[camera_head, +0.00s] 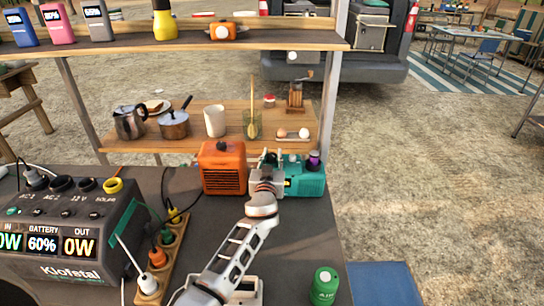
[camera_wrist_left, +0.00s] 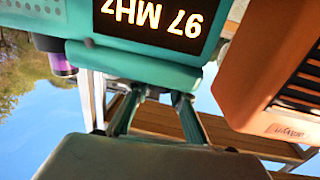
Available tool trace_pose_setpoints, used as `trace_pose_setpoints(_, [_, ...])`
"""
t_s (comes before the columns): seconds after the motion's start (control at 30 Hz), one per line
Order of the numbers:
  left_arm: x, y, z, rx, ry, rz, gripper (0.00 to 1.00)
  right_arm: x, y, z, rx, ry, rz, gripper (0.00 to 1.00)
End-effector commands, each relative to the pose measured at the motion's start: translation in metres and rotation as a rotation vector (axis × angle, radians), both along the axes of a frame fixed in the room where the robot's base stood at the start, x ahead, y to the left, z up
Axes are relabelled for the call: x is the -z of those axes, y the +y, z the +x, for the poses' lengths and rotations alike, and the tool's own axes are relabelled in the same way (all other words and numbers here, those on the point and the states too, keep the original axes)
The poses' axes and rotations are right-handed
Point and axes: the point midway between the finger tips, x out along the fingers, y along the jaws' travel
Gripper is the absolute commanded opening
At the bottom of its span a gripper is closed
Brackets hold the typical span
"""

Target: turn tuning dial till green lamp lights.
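A teal radio (camera_head: 308,183) stands on the dark counter, with a purple knob (camera_head: 314,160) at its top right. In the left wrist view the radio (camera_wrist_left: 130,58) appears upside down, its display (camera_wrist_left: 155,22) reads 97 MHz, and the purple knob (camera_wrist_left: 62,64) shows at left. My left gripper (camera_head: 270,157) is at the radio's left part, partly hiding it. In the wrist view its two fingers (camera_wrist_left: 160,98) are apart, tips close to the radio's edge, with no object visible between them. I cannot tell whether they touch it. I make out no tuning dial or lit green lamp.
An orange speaker-like box (camera_head: 224,168) stands close left of the gripper. A power station (camera_head: 70,235) and a socket strip (camera_head: 165,255) with cables lie left. A green can (camera_head: 324,286) stands at the front right. A wooden shelf (camera_head: 180,143) with kitchenware is behind.

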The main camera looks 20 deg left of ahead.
Motion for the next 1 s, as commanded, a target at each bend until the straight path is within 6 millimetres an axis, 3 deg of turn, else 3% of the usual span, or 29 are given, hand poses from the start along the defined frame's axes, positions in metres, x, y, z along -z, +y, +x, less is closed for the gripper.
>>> trace_pose_setpoints(0.27, [0.000, 0.001, 0.000, 0.012, 0.002, 0.000, 0.01, -0.002, 0.000, 0.000, 0.000, -0.001, 0.000, 0.00])
trace_pose_setpoints(0.73, [-0.003, 0.000, 0.001, 0.324, 0.003, 0.005, 0.01, -0.045, 0.000, 0.006, 0.000, -0.015, 0.000, 0.00])
trace_pose_setpoints(1.0, [0.000, -0.001, 0.000, 0.382, -0.001, -0.001, 0.01, -0.051, 0.000, 0.006, 0.000, -0.019, 0.001, 0.00])
